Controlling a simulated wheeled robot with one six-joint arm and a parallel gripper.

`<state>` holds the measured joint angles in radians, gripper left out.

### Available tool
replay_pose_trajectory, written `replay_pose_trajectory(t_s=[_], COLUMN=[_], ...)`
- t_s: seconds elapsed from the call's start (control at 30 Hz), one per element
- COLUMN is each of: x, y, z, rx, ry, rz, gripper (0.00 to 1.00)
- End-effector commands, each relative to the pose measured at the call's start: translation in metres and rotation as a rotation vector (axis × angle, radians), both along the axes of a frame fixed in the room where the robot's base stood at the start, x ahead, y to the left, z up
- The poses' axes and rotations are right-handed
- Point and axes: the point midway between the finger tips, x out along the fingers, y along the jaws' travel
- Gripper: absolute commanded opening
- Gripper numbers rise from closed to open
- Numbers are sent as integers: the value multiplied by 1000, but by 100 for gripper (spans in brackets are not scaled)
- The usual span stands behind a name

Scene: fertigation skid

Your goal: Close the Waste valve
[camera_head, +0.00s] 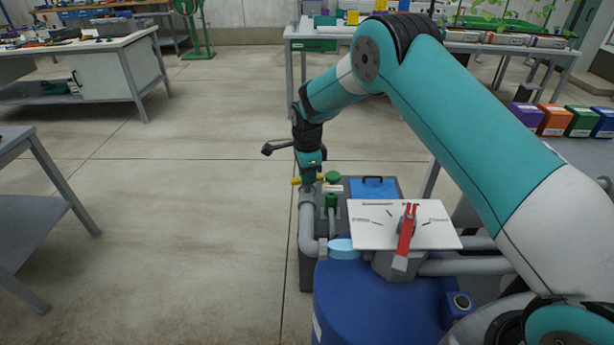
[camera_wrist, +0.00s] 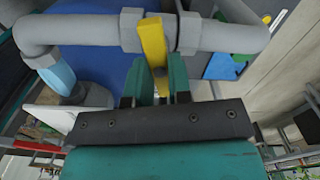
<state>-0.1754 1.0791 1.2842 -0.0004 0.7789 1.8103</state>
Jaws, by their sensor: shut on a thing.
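A yellow valve lever (camera_wrist: 153,42) sits between two grey collars on a grey pipe (camera_wrist: 80,32) in the wrist view. It points roughly across the pipe. The same lever (camera_head: 296,181) shows small in the head view, partly hidden by my gripper. My gripper (camera_wrist: 160,84) has its two green fingers on either side of the lever's near end and is shut on it. In the head view my gripper (camera_head: 311,178) reaches down onto the lever from above. No label reading Waste can be made out.
A red lever (camera_head: 406,236) stands on a white marked plate (camera_head: 360,236) above a blue tank (camera_head: 370,300). A green knob (camera_head: 333,177) is close right of my gripper. A blue-lidded box (camera_head: 374,189) lies beyond. Open floor (camera_head: 190,220) is at left.

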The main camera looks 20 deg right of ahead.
Motion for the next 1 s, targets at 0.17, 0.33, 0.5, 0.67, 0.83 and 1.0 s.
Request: replay_pose_trajectory(t_s=[0.17,0.33,0.5,0.67,0.83,1.0], x=[1,1,1,1,1,1], y=[0,0,0,0,0,0], z=[0,1,1,1,1,1], rx=[0,0,1,1,1,1], ry=[-3,-3,-3,-3,-3,-3], rz=[-123,-207,-257,-279,-283,-284], gripper=[0,0,0,0,0,0])
